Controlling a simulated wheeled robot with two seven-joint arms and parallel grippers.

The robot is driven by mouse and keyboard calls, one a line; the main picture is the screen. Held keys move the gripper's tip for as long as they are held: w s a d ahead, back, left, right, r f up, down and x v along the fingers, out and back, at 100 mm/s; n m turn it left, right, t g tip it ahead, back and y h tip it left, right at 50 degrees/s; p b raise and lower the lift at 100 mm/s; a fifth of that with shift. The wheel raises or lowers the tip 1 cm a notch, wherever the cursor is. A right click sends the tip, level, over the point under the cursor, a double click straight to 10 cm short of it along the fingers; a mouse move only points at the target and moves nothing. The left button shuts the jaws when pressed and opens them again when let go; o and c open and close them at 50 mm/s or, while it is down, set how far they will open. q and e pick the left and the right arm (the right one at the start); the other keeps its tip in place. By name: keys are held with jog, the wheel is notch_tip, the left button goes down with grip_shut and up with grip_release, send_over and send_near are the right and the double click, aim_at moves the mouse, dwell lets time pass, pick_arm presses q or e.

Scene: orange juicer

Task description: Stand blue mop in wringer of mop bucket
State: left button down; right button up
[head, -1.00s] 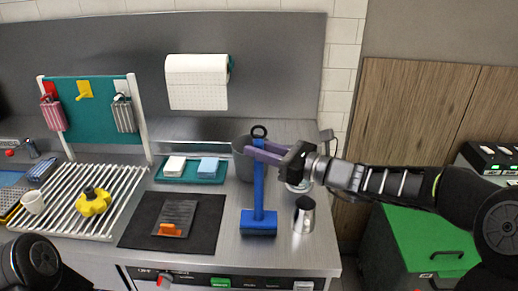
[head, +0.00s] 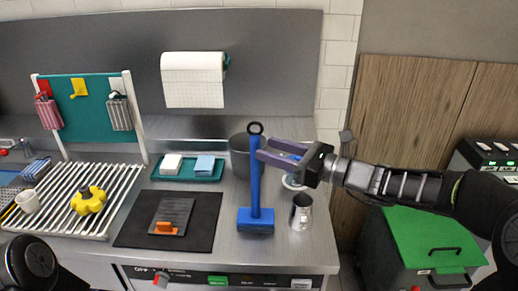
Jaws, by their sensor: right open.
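The blue mop (head: 255,185) stands upright, ring at the top and block-shaped head at the bottom, toward the front of the steel counter. A grey bucket (head: 239,160) stands behind it, partly hidden by the handle; I take it for the mop bucket. I see no wringer clearly. The mop head appears in front of the bucket, not in it. My right gripper (head: 265,149) is open, its two purple fingers pointing left at the upper handle. The lower fingertip is close to the handle; I cannot tell whether it touches. My left gripper is out of view.
A metal pitcher (head: 301,212) stands right of the mop head. A black mat (head: 135,230) with a grey and orange tool lies to the left, beside a white rack (head: 57,207). A teal tray (head: 187,178) with sponges sits behind the mat.

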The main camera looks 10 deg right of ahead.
jog(key=b+v, duration=0.1)
jog(key=v, duration=0.6)
jog(key=shift+o, duration=0.5)
jog(key=shift+d, duration=0.1)
